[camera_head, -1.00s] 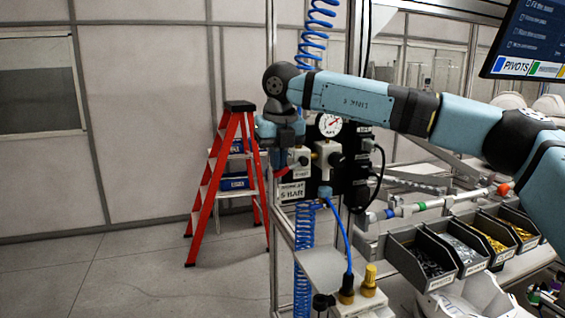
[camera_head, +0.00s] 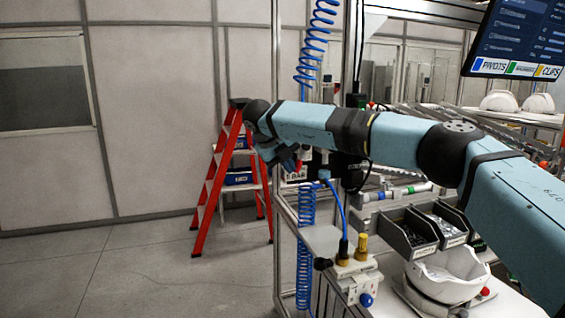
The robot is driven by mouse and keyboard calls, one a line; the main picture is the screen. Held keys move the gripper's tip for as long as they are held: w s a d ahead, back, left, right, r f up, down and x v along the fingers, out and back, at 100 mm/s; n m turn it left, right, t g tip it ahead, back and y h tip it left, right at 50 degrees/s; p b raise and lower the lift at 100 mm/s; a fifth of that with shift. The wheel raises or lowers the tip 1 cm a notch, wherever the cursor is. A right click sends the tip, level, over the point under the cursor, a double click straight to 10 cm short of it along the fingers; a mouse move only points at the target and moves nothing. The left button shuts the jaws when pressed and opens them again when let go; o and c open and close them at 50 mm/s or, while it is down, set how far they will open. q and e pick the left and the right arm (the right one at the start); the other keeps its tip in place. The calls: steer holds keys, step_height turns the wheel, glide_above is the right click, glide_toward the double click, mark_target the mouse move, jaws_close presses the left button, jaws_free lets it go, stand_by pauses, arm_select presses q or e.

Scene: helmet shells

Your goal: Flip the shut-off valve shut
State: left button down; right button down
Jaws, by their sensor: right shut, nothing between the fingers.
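My right arm reaches across from the right, and my right gripper (camera_head: 294,165) is at its far end, shut and empty, in front of the air unit. The shut-off valve and its red handle cannot be made out; my gripper and forearm cover that part of the unit. A white label (camera_head: 296,174) ending in "BAR" shows partly just under the gripper. Whether the gripper touches the valve cannot be told. My left gripper is out of view.
A blue coiled hose (camera_head: 305,240) hangs below the unit beside the frame post. A red stepladder (camera_head: 213,190) stands behind on the left. Grey parts bins (camera_head: 414,250) and a white helmet shell (camera_head: 445,280) are at the lower right. The floor at left is clear.

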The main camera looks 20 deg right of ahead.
arm_select(q)
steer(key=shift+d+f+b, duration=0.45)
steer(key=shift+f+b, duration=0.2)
steer(key=shift+b, duration=0.1)
arm_select(e)
steer(key=d+f+h, duration=0.1)
steer(key=d+h, duration=0.1)
steer(key=shift+w+d+f+h, duration=0.15)
steer(key=shift+w+f+h, duration=0.05)
steer(key=shift+f+h, duration=0.2)
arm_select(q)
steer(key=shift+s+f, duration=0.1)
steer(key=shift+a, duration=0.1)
